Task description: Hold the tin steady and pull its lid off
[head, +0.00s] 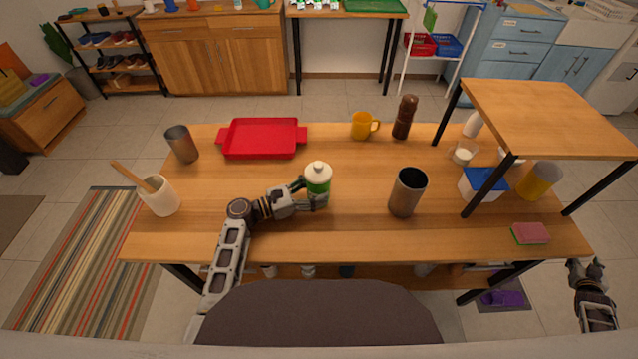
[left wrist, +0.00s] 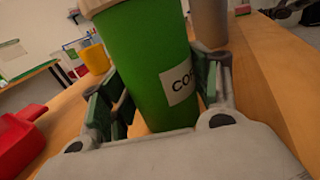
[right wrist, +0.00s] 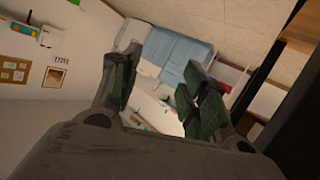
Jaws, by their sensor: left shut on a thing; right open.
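The tin (head: 318,187) is a green cylinder with a cream lid (head: 319,169) on top. It stands upright on the wooden table near the middle. My left gripper (head: 312,198) is shut on the tin's green body. In the left wrist view the tin (left wrist: 150,70) fills the space between the fingers, with a white label partly reading "CO"; only the lid's lower edge shows there. My right gripper (head: 587,268) is beyond the table's front right corner, far from the tin. It is open and empty in the right wrist view (right wrist: 155,100).
A metal cup (head: 407,193) stands right of the tin. A red tray (head: 263,139), a yellow mug (head: 363,126) and a brown pepper mill (head: 404,117) are behind. A raised wooden shelf (head: 550,115) covers the right side, with a sponge (head: 530,234) in front. The table's front middle is clear.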

